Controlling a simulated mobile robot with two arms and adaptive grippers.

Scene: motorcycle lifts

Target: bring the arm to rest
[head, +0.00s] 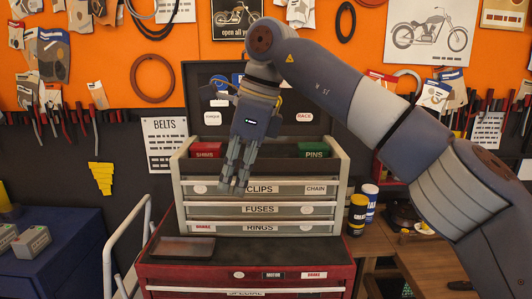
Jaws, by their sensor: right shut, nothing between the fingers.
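My right arm comes in from the right edge, arches over the bench at the right and bends down at the wrist. My right gripper (234,188) hangs fingers down in front of the grey tool chest (180,190), by the drawer labelled CLIPS. It is shut with nothing in it. I cannot tell whether its fingertips touch the drawer front. My left gripper is not in view.
The chest's open top holds a red SHIMS bin (206,150) and a green PINS bin (314,150). It stands on a red cabinet (245,272) with a dark tray (181,248). Cans (358,214) stand right; a white rail (108,262) stands left.

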